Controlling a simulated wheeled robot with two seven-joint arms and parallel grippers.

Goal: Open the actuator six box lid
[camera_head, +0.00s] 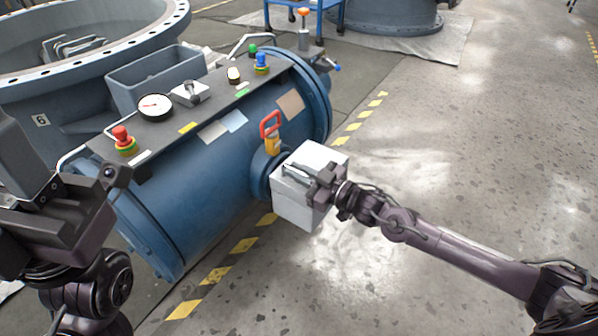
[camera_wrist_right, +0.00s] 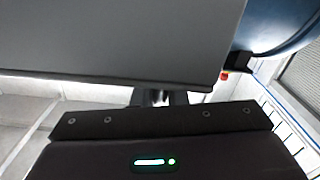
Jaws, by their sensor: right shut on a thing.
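A pale grey box (camera_head: 291,202) sits on the front of the blue cylindrical actuator (camera_head: 203,185). Its light lid (camera_head: 322,155) is on top and looks closed or nearly so. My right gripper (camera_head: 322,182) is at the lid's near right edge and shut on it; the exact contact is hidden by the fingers. In the right wrist view a large flat grey panel of the box (camera_wrist_right: 120,38) fills the upper part, close to my gripper. My left gripper (camera_head: 60,205) is at the left, away from the box, and its jaws cannot be made out.
On the actuator's top panel are a gauge (camera_head: 155,106), a red button (camera_head: 122,137) and a blue button (camera_head: 262,62). The floor at the right is clear.

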